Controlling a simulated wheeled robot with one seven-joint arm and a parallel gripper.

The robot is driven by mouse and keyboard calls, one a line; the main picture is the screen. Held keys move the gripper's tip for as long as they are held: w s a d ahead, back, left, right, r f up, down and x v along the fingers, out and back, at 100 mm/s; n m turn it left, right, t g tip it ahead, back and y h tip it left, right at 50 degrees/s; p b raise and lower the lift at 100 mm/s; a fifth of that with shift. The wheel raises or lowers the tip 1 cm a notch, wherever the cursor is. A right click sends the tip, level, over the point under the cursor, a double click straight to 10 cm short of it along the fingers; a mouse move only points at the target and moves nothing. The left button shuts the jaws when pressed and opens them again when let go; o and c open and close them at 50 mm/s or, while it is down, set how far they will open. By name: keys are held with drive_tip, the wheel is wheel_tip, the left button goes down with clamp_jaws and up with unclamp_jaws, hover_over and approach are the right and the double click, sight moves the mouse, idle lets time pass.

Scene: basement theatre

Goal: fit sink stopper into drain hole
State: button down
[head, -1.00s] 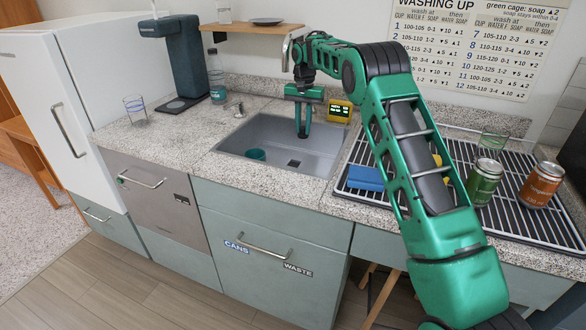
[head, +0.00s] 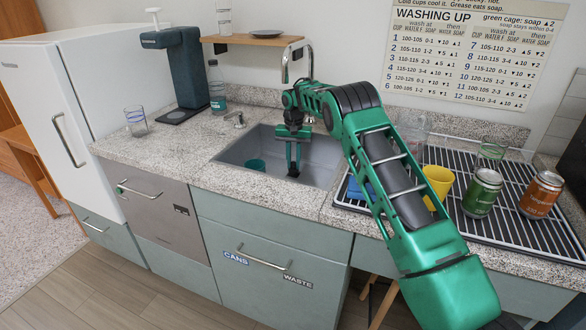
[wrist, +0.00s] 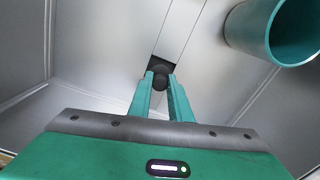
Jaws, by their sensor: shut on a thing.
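My gripper (head: 293,172) points down into the grey sink (head: 322,160). In the wrist view its two green fingers (wrist: 160,92) are shut on a small dark round stopper (wrist: 160,80). The dark square drain hole (wrist: 158,63) shows just beyond the stopper in the wrist view, partly covered by it. I cannot tell whether the stopper touches the drain or is held above it.
A teal cup (head: 255,165) is in the sink, left of my gripper; it also shows in the wrist view (wrist: 272,38). A faucet (head: 286,62) stands behind the sink. A black rack (head: 470,225) at right holds a yellow cup (head: 438,186), a green can (head: 482,193) and an orange can (head: 541,195).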

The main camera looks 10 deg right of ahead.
sight(294, 162)
wheel_tip(294, 162, down, 2)
drive_tip(key=c, duration=1.6)
unclamp_jaws()
drive_tip(key=shift+c, duration=0.2)
drive_tip(key=shift+r, duration=0.1)
wheel_tip(294, 162, up, 12)
drive_tip(key=shift+d, duration=0.1)
